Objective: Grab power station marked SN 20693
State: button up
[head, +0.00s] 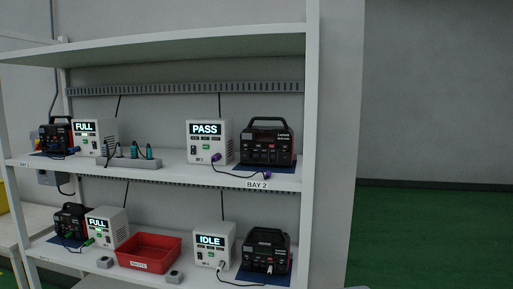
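Several black power stations with top handles stand on a white shelf rack in the head view. One is at the right of the upper shelf (268,146), beside a white box reading PASS. One is at the right of the lower shelf (266,256), beside a box reading IDLE. Others stand at the upper left (56,138) and lower left (71,222), each beside a box reading FULL. Small white print shows on the right-hand stations, but I cannot read the serial numbers with certainty. My gripper is not in view.
Cables with coloured plugs run in front of the stations. A red bin (148,252) sits mid lower shelf between small grey boxes. A grey socket strip (130,162) lies on the upper shelf. The rack's right upright (309,130) borders the right-hand stations. Green floor (435,235) is clear at right.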

aim_at(259, 139)
jog(key=z, duration=1.5)
jog(key=i, duration=2.25)
jog(key=u, duration=3.1)
jog(key=i, duration=0.35)
jog(key=u, duration=0.05)
